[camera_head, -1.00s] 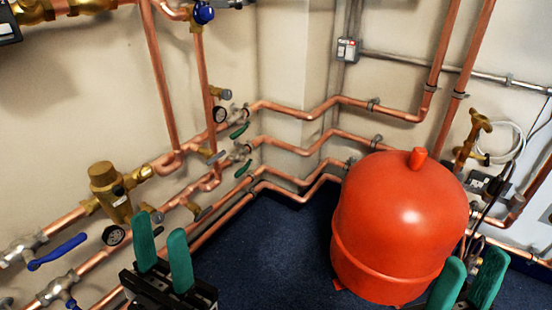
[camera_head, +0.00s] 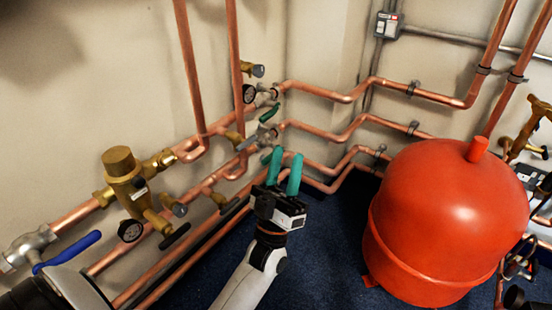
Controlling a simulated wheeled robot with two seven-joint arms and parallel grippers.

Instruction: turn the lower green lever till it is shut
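My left gripper (camera_head: 284,163) reaches in from the bottom, its two teal fingers pointing up with a gap between them, so it is open. It is just below and in front of the lower valve (camera_head: 265,136) on the copper manifold. The lower green lever is mostly or wholly hidden behind the teal fingers; I cannot tell whether they touch it or which way it points. The upper green lever (camera_head: 269,112) shows above, slanting beside its valve on the pipe. My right gripper is not in view.
A large red tank (camera_head: 445,220) stands on the blue floor (camera_head: 335,245) to the right. A brass valve (camera_head: 126,178), a blue lever (camera_head: 72,249) and gauges line the pipes at left. Copper pipes run along the wall behind the gripper. Floor between gripper and tank is clear.

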